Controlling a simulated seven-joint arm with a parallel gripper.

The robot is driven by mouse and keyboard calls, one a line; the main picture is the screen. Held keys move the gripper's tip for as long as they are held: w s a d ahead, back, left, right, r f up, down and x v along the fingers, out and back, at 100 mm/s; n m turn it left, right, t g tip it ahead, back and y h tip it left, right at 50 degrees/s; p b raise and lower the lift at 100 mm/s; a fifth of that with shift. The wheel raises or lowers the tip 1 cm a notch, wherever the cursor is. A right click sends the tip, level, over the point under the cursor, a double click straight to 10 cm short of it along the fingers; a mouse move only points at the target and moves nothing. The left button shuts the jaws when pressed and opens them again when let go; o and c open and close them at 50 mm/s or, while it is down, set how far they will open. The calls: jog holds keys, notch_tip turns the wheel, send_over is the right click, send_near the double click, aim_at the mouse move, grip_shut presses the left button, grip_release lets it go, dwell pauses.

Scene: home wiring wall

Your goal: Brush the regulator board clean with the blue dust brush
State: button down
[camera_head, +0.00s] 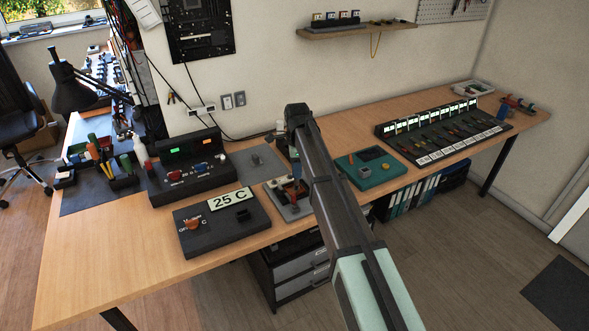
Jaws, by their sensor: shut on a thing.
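My gripper (295,168) points down over a small grey board (290,211) near the table's front edge, at the middle of the picture. A narrow blue piece (294,156), which looks like the blue dust brush, shows at the jaws, and my gripper is shut on it. Its lower end is close above or on the board, and I cannot tell whether it touches. Small orange-brown and dark parts sit on the board. My arm and gripper hide part of the board. Any dust is too small to see. I cannot tell for sure that this is the regulator board.
A black panel with a "25 C" sign (230,198) and an orange knob lies left of the board. A dark console (185,172) stands behind it. A teal unit (369,164) and a long black rack (445,133) are to the right. Bare wood (100,245) is at front left.

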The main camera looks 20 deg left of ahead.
jog(key=shift+s+a, duration=0.2)
dwell(0.5)
jog(key=shift+s+a+f, duration=0.1)
jog(key=shift+s+a, duration=0.3)
dwell(0.3)
notch_tip(320, 180, up, 8)
dwell(1.1)
